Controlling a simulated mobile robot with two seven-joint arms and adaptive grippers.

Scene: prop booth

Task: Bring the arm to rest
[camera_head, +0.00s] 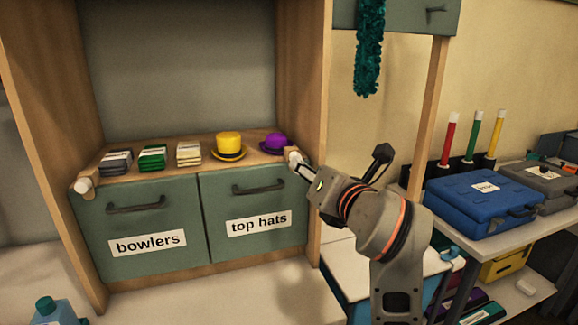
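My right arm comes in from the lower right. Its gripper (303,171) is at the right front end of the cabinet shelf, close to a white-tipped wooden peg (294,157). I cannot tell whether it touches the peg, and its fingers are too small and foreshortened to show whether they are open. I see nothing clearly held in it. My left arm and gripper are out of view.
On the shelf stand a yellow top hat (229,145), a purple bowler (275,143) and several banded stacks (152,158). Below are shut drawers labelled bowlers (147,243) and top hats (258,222). A blue case (482,203) lies right on a bench.

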